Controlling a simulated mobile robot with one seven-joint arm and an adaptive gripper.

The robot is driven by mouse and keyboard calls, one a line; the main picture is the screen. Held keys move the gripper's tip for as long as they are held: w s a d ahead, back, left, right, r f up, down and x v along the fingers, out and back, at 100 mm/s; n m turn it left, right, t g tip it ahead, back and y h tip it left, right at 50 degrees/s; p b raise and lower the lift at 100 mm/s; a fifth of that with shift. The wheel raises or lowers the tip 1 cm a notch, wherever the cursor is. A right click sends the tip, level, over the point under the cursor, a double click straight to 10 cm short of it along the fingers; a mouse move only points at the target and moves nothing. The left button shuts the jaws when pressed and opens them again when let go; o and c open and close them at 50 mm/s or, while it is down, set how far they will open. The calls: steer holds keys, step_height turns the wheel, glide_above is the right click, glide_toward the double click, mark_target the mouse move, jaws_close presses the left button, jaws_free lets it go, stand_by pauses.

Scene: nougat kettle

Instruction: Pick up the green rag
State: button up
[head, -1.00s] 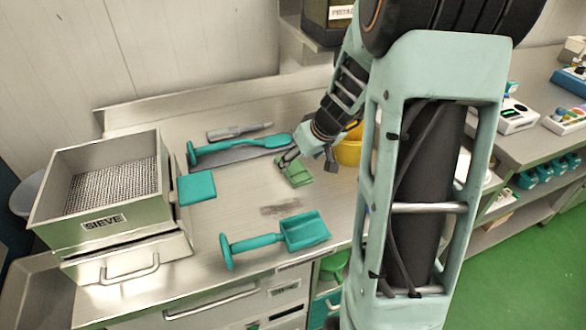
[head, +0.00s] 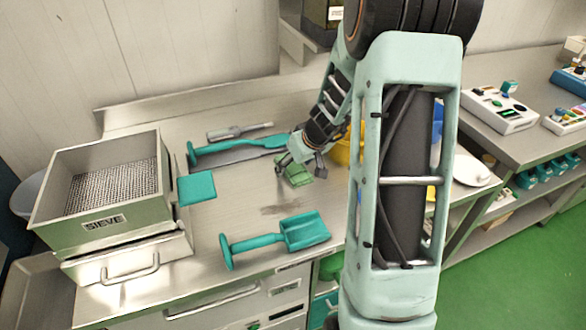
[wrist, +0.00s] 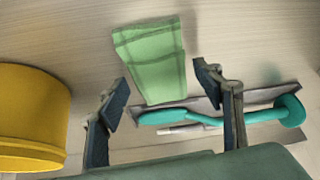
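The green rag (head: 294,175) lies folded flat on the steel worktop, in front of a teal long-handled tool. In the wrist view the rag (wrist: 150,58) shows whole, just beyond and between the fingertips. My gripper (head: 300,173) is over the rag in the head view and hides part of it. In the wrist view my gripper (wrist: 158,82) is open, with its two fingers apart and nothing between them. The fingers appear above the worktop; I cannot tell the exact height.
A yellow container (wrist: 32,115) stands close to my gripper. The teal long-handled tool (head: 235,147) lies behind the rag, and a teal scoop (head: 276,238) in front. A sieve box (head: 105,195) stands at the left. Bare worktop lies between rag and scoop.

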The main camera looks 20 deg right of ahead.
steer(key=c, duration=0.9)
steer(key=shift+o, duration=0.2)
steer(key=shift+r, duration=0.1)
